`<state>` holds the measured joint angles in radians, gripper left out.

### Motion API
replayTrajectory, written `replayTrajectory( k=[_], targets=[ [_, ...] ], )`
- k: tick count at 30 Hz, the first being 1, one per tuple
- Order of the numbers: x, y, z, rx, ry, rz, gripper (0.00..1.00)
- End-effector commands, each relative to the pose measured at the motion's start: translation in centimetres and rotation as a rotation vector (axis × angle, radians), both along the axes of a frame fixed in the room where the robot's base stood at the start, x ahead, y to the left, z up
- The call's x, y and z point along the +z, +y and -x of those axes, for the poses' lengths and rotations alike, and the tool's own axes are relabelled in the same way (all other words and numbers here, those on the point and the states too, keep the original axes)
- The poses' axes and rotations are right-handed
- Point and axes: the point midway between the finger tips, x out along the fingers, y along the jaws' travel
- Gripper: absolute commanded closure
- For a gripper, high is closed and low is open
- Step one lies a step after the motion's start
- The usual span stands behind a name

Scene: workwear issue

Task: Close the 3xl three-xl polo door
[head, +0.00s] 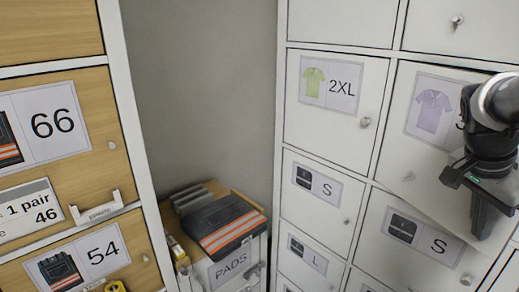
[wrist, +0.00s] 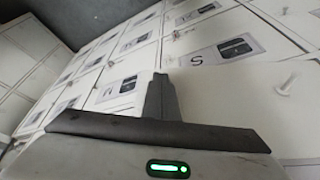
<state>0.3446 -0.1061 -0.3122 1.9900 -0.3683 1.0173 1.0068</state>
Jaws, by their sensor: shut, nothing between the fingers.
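The 3XL polo door (head: 418,143) is a white locker door at the right in the head view. Its label shows a lilac polo, and its size text is mostly hidden behind my arm. Its lower edge slants more steeply than its neighbours' edges, so it looks ajar; how far I cannot tell. My gripper (head: 489,214) is shut and empty, pointing down in front of the door's right part. Whether it touches the door is unclear. In the wrist view its fingers (wrist: 160,98) stand before a plain white panel (wrist: 235,105), probably this door.
The 2XL door (head: 348,118) with a green polo is flush to the left. An S door (head: 398,249) lies below. Wooden drawers (head: 68,150) stand at the far left. A PADS unit (head: 233,270) with folded orange-striped workwear fills the corner.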

Motion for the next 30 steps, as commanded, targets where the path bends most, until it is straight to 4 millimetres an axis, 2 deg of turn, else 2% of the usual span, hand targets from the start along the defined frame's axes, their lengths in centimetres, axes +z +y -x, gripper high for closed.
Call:
replayTrajectory(
  k=[1,3,6,12,19,30],
  targets=[
    [0.2,-1.3,-0.3,0.032,0.002,-0.001,1.0],
    [0.2,-2.9,-0.8,0.087,0.004,0.001,1.0],
    [0.2,-4.8,-1.5,0.082,0.008,0.0,1.0],
    [0.2,-7.5,-2.9,0.083,0.009,-0.001,1.0],
    [0.1,-9.1,-3.9,0.083,0.008,-0.001,1.0],
    [0.2,-9.7,-4.3,0.082,0.004,0.007,1.0]
  ],
)
